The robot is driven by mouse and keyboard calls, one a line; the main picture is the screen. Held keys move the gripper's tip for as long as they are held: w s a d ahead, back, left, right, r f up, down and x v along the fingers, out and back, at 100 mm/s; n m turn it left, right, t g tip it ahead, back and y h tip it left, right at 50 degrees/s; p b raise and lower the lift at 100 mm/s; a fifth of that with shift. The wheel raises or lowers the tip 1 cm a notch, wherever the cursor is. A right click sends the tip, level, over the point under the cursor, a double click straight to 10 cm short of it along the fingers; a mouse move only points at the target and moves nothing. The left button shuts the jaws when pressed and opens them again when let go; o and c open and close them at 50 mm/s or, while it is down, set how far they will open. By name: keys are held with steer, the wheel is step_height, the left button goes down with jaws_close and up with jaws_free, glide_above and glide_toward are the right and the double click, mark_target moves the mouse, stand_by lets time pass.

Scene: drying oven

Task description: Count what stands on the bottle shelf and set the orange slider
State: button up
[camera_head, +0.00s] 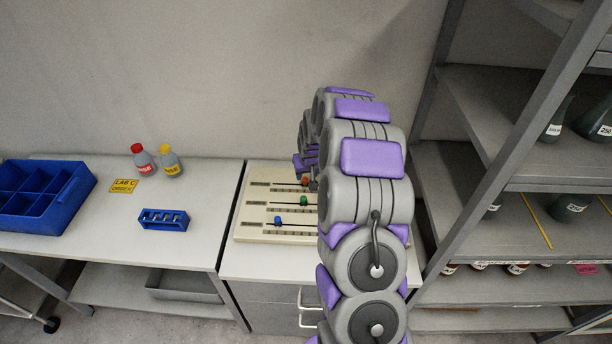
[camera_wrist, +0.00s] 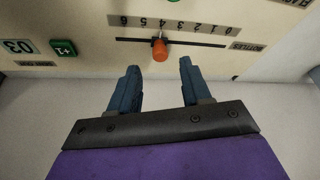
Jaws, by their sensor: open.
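The orange slider (camera_wrist: 160,50) stands on its track in the wrist view, close to the 4 of an upside-down scale running 0 to 6. It also shows in the head view (camera_head: 305,181) on the cream panel (camera_head: 246,227). My gripper (camera_wrist: 159,66) is open and empty, its fingertips on either side of the slider and just short of it; I see no contact. In the head view my arm hides part of the panel. On the rack at right, a lower shelf (camera_head: 497,288) holds several small bottles (camera_head: 516,268), partly cut off by the shelf above.
A green slider (camera_head: 303,201) and a blue slider (camera_head: 278,220) sit on the same panel. Labelled flasks (camera_head: 572,207) stand on higher rack shelves. A blue bin (camera_head: 40,205), a small blue rack (camera_head: 163,220) and two bottles (camera_head: 170,163) occupy the left table. A rack post stands right of my arm.

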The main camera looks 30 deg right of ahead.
steer(key=p+v, duration=0.1)
steer(key=v, duration=1)
steer(key=shift+r, duration=0.3)
steer(key=shift+s+a, duration=0.15)
